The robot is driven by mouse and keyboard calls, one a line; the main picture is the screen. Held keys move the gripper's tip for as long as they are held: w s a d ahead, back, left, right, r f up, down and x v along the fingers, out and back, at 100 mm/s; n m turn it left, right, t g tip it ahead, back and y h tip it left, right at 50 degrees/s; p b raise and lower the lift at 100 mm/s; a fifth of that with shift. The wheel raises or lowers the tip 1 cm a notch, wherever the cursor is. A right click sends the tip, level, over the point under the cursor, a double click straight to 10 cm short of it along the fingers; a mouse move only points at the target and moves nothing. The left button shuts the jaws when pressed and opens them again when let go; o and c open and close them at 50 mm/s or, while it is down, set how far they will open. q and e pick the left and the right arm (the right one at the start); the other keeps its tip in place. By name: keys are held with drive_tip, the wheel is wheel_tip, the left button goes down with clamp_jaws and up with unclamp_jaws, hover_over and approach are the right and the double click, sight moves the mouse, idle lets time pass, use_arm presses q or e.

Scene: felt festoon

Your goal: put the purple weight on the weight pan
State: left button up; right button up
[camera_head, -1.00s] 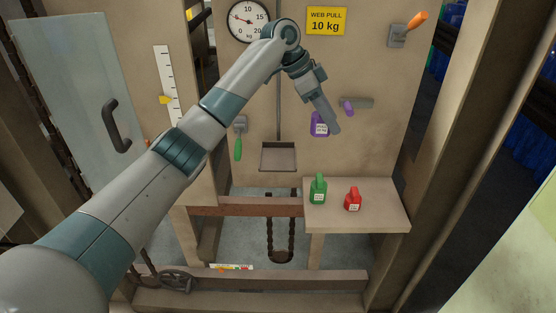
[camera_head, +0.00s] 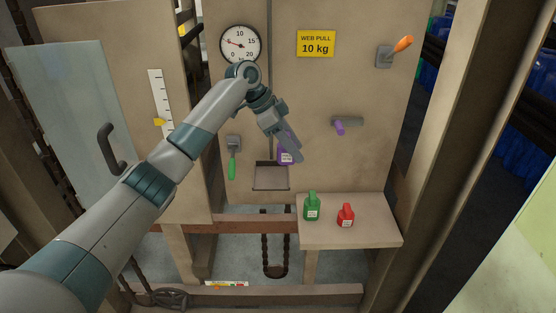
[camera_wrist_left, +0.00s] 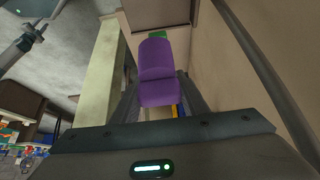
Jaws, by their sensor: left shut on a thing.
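The purple weight (camera_head: 286,157) is in my left gripper (camera_head: 294,155), partly hidden behind its fingers in the head view. In the left wrist view the purple weight (camera_wrist_left: 157,70) sits between the gripper's dark fingers. My left gripper is shut on it. The weight pan (camera_head: 270,180) is a shallow grey tray below a vertical rod. In the head view the weight shows just above the pan's back right part; I cannot tell whether they touch. My right gripper is not in view.
A green weight (camera_head: 312,207) and a red weight (camera_head: 346,215) stand on the wooden shelf (camera_head: 380,232), right of the pan. A green-handled lever (camera_head: 232,165) hangs left of the pan. A purple-tipped lever (camera_head: 340,125) and an orange-handled lever (camera_head: 401,45) are on the panel.

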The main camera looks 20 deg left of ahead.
sight(278, 159)
use_arm(q)
drive_tip(key=a+f, duration=0.1)
drive_tip(key=a, duration=0.2)
drive_tip(key=a+f+p, duration=0.1)
drive_tip(key=shift+a+f, duration=0.3)
drive_tip(key=shift+f, duration=0.1)
wheel_tip(278, 159, down, 2)
drive_tip(key=shift+f+p, duration=0.2)
drive_tip(key=shift+p, duration=0.7)
drive_tip(key=shift+f, duration=0.65)
drive_tip(key=shift+f, duration=0.1)
drive_tip(key=o, duration=1.5)
drive_tip(key=shift+f, duration=0.15)
drive_tip(key=shift+c, duration=0.2)
